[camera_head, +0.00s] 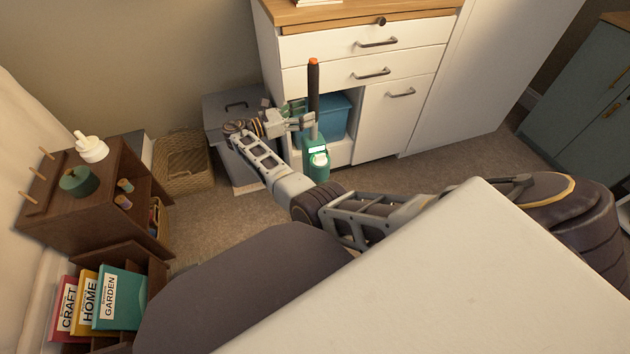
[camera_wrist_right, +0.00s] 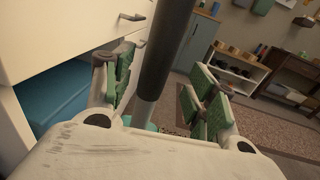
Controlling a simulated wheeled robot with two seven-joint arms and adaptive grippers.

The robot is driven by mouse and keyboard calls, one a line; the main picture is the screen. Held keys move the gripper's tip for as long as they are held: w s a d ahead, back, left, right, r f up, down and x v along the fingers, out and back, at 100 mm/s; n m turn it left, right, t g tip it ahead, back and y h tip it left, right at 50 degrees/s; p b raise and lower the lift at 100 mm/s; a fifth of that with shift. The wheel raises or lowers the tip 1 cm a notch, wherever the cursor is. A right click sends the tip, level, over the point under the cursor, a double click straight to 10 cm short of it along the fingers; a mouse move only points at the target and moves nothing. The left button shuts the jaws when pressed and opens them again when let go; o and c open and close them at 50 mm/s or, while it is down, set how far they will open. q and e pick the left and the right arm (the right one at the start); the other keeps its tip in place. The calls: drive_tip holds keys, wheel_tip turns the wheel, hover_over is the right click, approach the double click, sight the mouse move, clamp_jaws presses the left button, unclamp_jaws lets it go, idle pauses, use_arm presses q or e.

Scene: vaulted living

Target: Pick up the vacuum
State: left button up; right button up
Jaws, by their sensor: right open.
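The vacuum stands upright on the carpet by the white cabinet. It has a green base (camera_head: 316,165), a grey lower pole and a dark handle (camera_head: 313,85) with an orange tip. My right gripper (camera_head: 302,115) is at its pole, below the dark handle. In the right wrist view the dark handle (camera_wrist_right: 167,50) runs between the two green-padded fingers of the right gripper (camera_wrist_right: 160,92). The fingers are open, with a gap on each side of the pole. My left gripper is not in view.
The white cabinet (camera_head: 385,120) stands right behind the vacuum, with a blue bin (camera_head: 335,117) in its open bay. A grey box (camera_head: 222,105) and a wicker basket (camera_head: 183,165) stand to the left. A brown shelf (camera_head: 130,175) with books is further left. Carpet (camera_head: 420,175) is clear to the right.

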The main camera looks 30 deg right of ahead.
sight(313, 108)
drive_tip(key=d+b, duration=0.1)
drive_tip(key=d, duration=0.2)
drive_tip(key=shift+d, duration=0.5)
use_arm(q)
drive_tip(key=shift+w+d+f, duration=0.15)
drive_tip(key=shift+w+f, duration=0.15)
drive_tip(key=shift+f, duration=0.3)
use_arm(e)
drive_tip(key=c, duration=1.1)
drive_tip(key=shift+w+r, duration=0.1)
drive_tip(key=shift+r, duration=0.05)
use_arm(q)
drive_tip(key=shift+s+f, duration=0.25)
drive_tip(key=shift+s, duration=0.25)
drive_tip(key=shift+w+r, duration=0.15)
use_arm(e)
drive_tip(key=shift+r, duration=0.2)
